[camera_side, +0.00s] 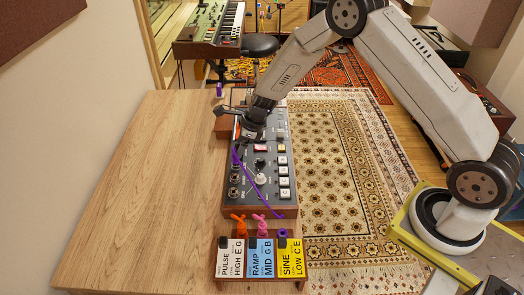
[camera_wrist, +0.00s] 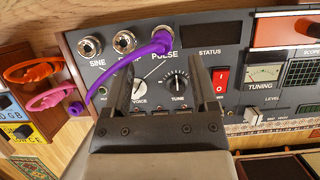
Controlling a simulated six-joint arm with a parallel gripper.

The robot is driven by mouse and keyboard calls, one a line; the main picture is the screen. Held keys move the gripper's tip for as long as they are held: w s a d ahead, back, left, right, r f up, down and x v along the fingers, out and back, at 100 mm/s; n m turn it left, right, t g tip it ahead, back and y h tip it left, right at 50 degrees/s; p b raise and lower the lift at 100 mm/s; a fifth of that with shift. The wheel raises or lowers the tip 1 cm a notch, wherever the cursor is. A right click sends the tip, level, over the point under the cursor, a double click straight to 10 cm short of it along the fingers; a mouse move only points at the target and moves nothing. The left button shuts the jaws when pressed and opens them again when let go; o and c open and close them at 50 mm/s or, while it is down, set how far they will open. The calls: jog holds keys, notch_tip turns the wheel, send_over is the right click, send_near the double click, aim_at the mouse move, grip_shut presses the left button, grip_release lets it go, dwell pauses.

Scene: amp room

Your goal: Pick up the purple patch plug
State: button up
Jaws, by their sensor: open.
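A purple patch plug (camera_wrist: 162,42) is at the PULSE jack of the synth panel (camera_wrist: 235,55) in the wrist view, with its purple cable (camera_wrist: 118,62) curving down to the left. The side view shows the purple cable (camera_side: 262,198) crossing the panel (camera_side: 267,192) toward the front rack; the plug itself is hard to make out there. My gripper (camera_wrist: 155,68) is open and empty, its two fingers apart, with the plug showing just beyond and between the fingertips. In the side view my gripper (camera_side: 241,138) hangs low over the panel's left side.
Orange (camera_side: 238,222) and pink (camera_side: 260,221) cables stand at the rack of labelled cards (camera_side: 262,258) at the front. The SINE jack (camera_wrist: 89,47) and RAMP jack (camera_wrist: 124,41) are left of the plug.

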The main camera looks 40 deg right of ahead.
aim_at(236, 159)
jog(key=shift+f, duration=0.15)
jog(key=shift+x, duration=2.6)
jog(key=shift+w, duration=0.1)
grip_shut()
